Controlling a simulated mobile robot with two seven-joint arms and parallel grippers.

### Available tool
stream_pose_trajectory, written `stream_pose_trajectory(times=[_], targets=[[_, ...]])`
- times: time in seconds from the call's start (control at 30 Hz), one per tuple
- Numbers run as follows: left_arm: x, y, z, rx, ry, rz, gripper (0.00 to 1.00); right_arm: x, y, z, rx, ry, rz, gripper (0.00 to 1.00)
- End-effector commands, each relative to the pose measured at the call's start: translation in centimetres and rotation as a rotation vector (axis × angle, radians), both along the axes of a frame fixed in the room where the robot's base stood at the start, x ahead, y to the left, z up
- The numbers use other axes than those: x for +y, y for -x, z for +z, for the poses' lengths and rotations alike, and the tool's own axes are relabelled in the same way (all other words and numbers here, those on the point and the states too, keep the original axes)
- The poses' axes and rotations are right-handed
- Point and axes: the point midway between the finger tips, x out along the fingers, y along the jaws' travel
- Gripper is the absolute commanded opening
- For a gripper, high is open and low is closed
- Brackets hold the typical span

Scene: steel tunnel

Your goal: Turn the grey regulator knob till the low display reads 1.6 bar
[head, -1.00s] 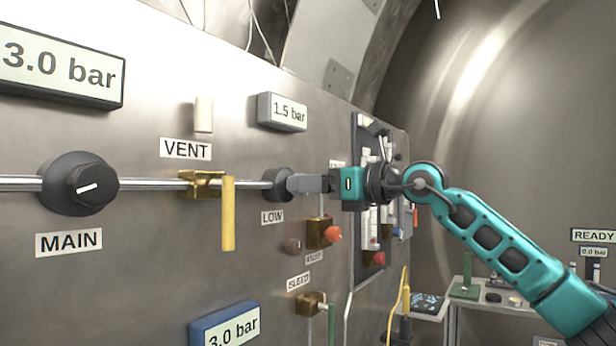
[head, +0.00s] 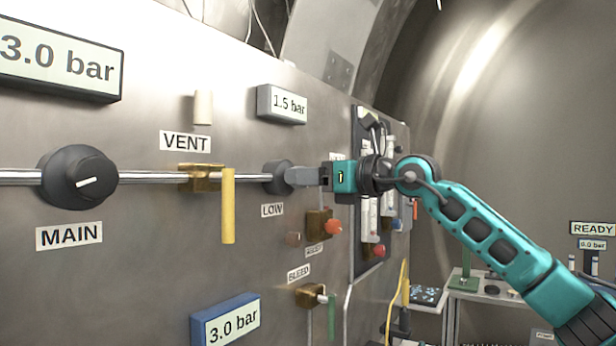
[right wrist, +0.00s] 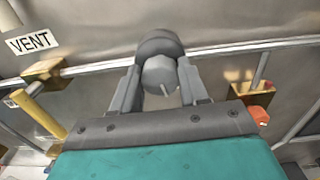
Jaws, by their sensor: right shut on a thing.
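The grey regulator knob (head: 277,177) sits on the steel panel above the LOW label (head: 272,210). In the right wrist view the knob (right wrist: 160,76) is between my two fingers, and a pale pointer line shows on its face. The low display (head: 282,104) above it reads 1.5 bar. My right gripper (head: 290,176) reaches in from the right and is shut on the knob; it also shows in the right wrist view (right wrist: 161,95). My left gripper is not in view.
A large black MAIN knob (head: 77,180) is at left under a 3.0 bar display (head: 60,62). A yellow VENT lever (head: 228,205) hangs left of my gripper. A red-orange knob (head: 333,227) is below it. A blue-framed display (head: 226,320) reads 3.0 bar.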

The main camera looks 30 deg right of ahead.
Motion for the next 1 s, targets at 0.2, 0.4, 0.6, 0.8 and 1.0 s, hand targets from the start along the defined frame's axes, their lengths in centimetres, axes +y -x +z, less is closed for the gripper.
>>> stream_pose_trajectory(times=[0.2,0.4,0.6,0.8,1.0], targets=[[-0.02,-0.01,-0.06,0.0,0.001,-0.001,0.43,-0.02,-0.04,-0.09,0.026,-0.058,0.0,0.13],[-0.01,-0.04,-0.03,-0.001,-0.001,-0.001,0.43,-0.03,-0.04,-0.04,0.072,-0.172,0.0,0.13],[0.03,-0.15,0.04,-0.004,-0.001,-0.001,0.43,-0.07,-0.03,-0.02,0.078,-0.185,-0.001,0.13],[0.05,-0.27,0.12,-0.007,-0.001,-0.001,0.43,-0.06,-0.03,-0.01,0.077,-0.184,-0.001,0.52],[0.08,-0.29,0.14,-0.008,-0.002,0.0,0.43,-0.06,-0.03,0.0,0.077,-0.183,0.0,0.69]])
